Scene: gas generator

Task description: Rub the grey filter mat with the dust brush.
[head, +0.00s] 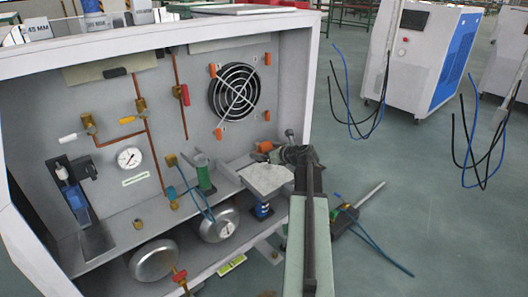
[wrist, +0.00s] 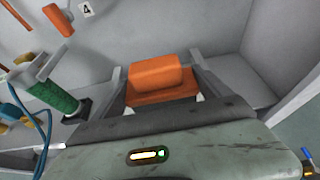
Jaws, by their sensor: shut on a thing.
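The dust brush (wrist: 158,82) appears as an orange block with a wider orange base, between the two grey fingers of my gripper (wrist: 165,98) in the wrist view. My gripper is shut on it. In the head view the brush's orange part (head: 263,147) shows just left of my gripper (head: 283,152). Its bristles are not visible. A pale grey speckled slab (head: 267,180), which looks like the filter mat, lies just below the brush in the head view, above a blue post. I cannot tell whether brush and slab touch. The wrist view does not clearly show the slab.
The open cabinet (head: 300,85) has side walls close to my gripper. A green cylinder (head: 205,178) with blue tubing stands left, also in the wrist view (wrist: 58,98). A fan grille (head: 235,92) with orange clips is on the back wall. Gauges and metal tanks (head: 153,261) are left.

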